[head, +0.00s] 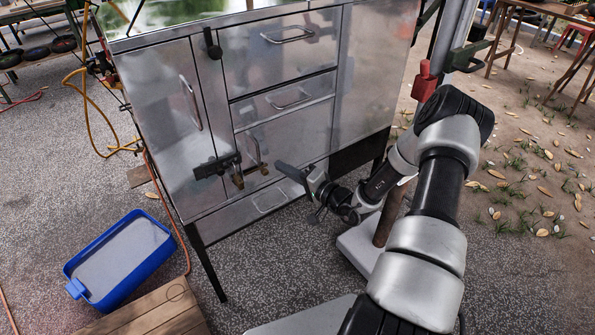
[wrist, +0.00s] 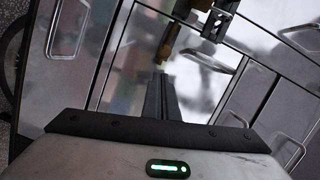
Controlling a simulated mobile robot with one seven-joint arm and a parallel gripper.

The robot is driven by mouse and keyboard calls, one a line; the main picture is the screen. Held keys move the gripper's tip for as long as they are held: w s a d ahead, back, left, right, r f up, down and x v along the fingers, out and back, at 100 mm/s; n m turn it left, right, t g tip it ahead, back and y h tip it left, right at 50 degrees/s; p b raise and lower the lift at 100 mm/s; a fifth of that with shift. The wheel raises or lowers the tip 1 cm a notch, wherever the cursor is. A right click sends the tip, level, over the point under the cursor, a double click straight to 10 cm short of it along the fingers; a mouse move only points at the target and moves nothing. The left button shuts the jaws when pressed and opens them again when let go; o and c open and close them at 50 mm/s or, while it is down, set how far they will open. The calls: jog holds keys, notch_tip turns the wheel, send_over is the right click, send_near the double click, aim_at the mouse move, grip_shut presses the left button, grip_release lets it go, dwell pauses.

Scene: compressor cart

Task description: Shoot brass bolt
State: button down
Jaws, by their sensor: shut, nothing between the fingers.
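A dark bolt fitting (head: 216,166) with brass parts (head: 238,180) sits low on the front of a steel cabinet, across the seam between the tall left door (head: 160,110) and the drawers. In the wrist view the dark fitting (wrist: 215,27) and a brass part (wrist: 172,38) show at the top, beyond the fingers. I cannot tell how far the bolt is slid. My gripper (head: 282,168) is to the right of the fitting, apart from it, pointing toward the cabinet. Its fingers (wrist: 160,95) are together in the wrist view, with nothing between them.
A blue tub (head: 118,258) and a wooden crate (head: 150,312) stand on the floor at lower left. An orange hose (head: 75,90) hangs at left.

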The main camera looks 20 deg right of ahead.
jog(key=shift+s+a+f, duration=0.1)
jog(key=shift+a, duration=0.35)
jog(key=shift+s+a+f, duration=0.1)
jog(key=shift+a, duration=0.3)
jog(key=shift+s+a+p, duration=0.15)
jog(key=shift+s+a, duration=0.1)
jog(key=shift+a, duration=0.65)
jog(key=shift+s+a+p, duration=0.15)
jog(key=shift+s+a, duration=0.1)
jog(key=shift+a, duration=0.65)
jog(key=shift+w+d+r, duration=0.1)
jog(key=shift+w+d, duration=0.05)
jog(key=shift+d, duration=0.2)
jog(key=p, duration=0.2)
send_near(265, 172)
jog(key=d, duration=0.1)
jog(key=s+d, duration=0.1)
jog(key=d, duration=0.1)
jog(key=d+r, duration=0.1)
jog(key=shift+s+d, duration=0.2)
jog(key=shift+s, duration=0.05)
